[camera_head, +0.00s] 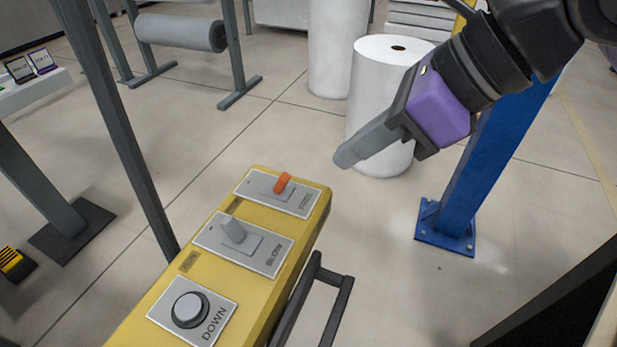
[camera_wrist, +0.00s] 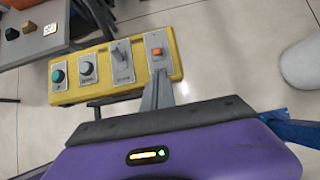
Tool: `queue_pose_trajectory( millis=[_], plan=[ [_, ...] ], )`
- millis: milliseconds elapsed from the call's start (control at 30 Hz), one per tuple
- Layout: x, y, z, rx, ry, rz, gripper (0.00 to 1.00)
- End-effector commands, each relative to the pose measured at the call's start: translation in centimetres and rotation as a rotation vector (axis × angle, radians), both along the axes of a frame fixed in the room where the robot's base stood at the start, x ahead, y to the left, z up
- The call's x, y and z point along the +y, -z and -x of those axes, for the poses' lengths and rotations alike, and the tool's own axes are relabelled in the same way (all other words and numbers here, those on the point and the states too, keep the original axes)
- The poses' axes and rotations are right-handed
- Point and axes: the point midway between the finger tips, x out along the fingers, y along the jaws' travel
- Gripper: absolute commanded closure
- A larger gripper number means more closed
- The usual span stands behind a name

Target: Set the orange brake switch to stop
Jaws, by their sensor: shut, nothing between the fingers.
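The orange brake switch (camera_head: 283,183) is a small lever on a grey plate at the far end of the yellow control box (camera_head: 318,228). In the head view it leans up and to the right, and the lettering beside it is too small to read surely. The switch also shows in the wrist view (camera_wrist: 157,52), just beyond my fingertips. My gripper (camera_head: 345,158), grey fingers on a purple body, is shut and empty. In the head view it is to the right of the switch and looks apart from it. The wrist view (camera_wrist: 157,98) shows the fingers pointing at the switch plate.
A grey lever switch (camera_head: 233,230) and a round button marked DOWN (camera_head: 190,309) share the box. A blue post (camera_head: 470,185) and white rolls (camera_head: 375,95) stand behind. Floor between box and post is clear.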

Motion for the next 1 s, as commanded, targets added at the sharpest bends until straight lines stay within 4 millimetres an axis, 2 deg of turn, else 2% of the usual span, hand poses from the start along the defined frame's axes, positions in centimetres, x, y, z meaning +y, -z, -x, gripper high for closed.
queue_pose_trajectory(
  millis=[233,700,1000],
  plan=[
    [1.0,1.3,-0.3,0.003,-0.002,-0.002,1.00],
    [5.3,7.0,-1.8,0.003,-0.002,-0.002,1.00],
    [5.9,7.9,-2.1,0.001,-0.001,-0.002,1.00]
  ],
)
